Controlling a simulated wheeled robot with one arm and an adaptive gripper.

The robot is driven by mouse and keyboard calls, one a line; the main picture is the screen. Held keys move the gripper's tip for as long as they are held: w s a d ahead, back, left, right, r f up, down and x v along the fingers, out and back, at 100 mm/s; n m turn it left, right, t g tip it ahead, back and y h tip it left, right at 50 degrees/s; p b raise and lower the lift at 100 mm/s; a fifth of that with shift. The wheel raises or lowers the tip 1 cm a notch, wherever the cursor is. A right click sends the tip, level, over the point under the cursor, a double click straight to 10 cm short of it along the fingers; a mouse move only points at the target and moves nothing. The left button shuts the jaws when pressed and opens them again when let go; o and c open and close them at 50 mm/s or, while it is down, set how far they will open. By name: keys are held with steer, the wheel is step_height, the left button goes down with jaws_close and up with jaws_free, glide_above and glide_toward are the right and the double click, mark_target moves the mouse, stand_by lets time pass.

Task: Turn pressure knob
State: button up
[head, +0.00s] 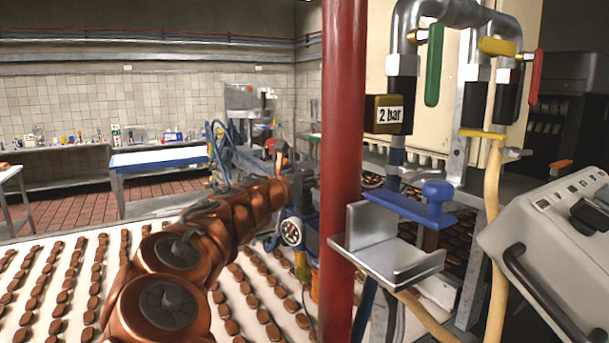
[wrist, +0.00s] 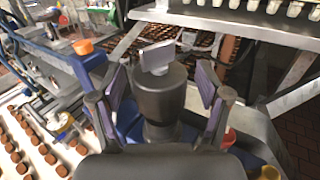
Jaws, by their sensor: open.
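In the wrist view my gripper (wrist: 160,75) is open, with one grey finger on the left and one on the right. A dark grey, rounded, knob-like body (wrist: 160,97) stands between the fingers, with visible space on both sides. A pale flat plate shows at its far end. I cannot tell for sure whether this body is the pressure knob or whether anything touches it. In the head view a round white pressure gauge (head: 291,232) stands just right of my copper-coloured arm, beside blue fittings. My arm hides much of that area, and the fingers are not clear there.
A red post (head: 343,180) stands close right of the gauge. Right of it are pipes, a 2 bar sign (head: 389,114) and a metal tray (head: 386,249). A white conveyor (head: 55,307) with rows of brown biscuits lies around my arm. A control box (head: 560,235) is far right.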

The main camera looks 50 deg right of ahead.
steer(key=shift+c, duration=0.2)
steer(key=c, duration=1.1)
steer(key=shift+c, duration=0.2)
steer(key=shift+n+t, duration=0.4)
steer(key=shift+t, duration=0.2)
steer(key=shift+s+b, duration=0.15)
steer(key=shift+b, duration=0.15)
steer(key=shift+f+n+t+y+b, duration=0.15)
steer(key=shift+n+t+y+b, duration=1.1)
steer(key=shift+n+t, duration=0.7)
steer(key=shift+n+t+y+b, duration=0.45)
steer(key=shift+t+y+b, duration=0.25)
steer(key=shift+t, duration=0.55)
steer(key=shift+n+t+y, duration=0.3)
steer(key=shift+t+y, duration=0.05)
steer(key=shift+t, duration=0.05)
